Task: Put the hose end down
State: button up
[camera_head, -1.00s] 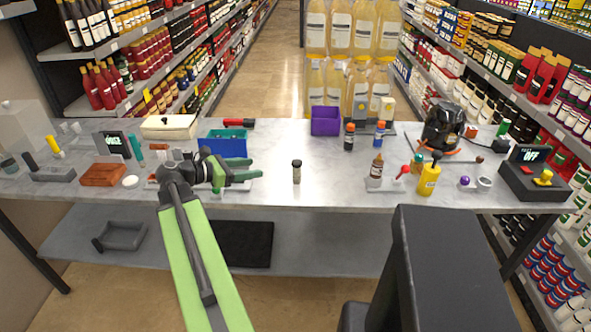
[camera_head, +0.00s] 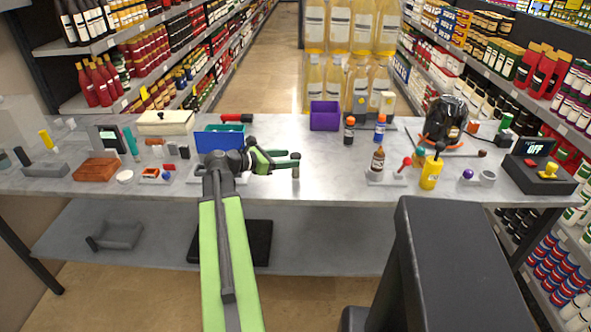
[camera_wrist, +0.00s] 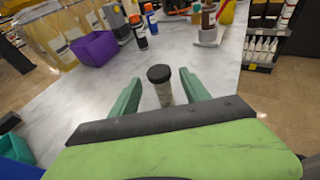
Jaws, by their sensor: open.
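My gripper (camera_head: 285,161) is open, with green fingers, over the front middle of the table. A small jar with a dark lid (camera_wrist: 160,74) stands between the fingers in the wrist view, with gaps on both sides. In the head view the jar (camera_head: 296,172) is partly hidden by a finger. A black machine with a clear dome (camera_head: 443,119) stands at the back right. A thin orange-brown strand lies by its base, with a dark tip (camera_head: 482,153) at its right; I cannot tell whether this is the hose end. No hose is in my gripper.
A blue bin (camera_head: 215,142) is close on the left of my gripper. A purple bin (camera_head: 325,117) and small bottles stand behind and right. A brown bottle (camera_head: 377,160) and yellow bottle (camera_head: 431,172) are at the right. The table between jar and brown bottle is clear.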

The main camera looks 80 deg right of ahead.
jog(key=x, duration=0.2)
jog(key=shift+s+d+f, duration=0.1)
jog(key=shift+s+f, duration=0.05)
jog(key=shift+s, duration=0.05)
grip_shut()
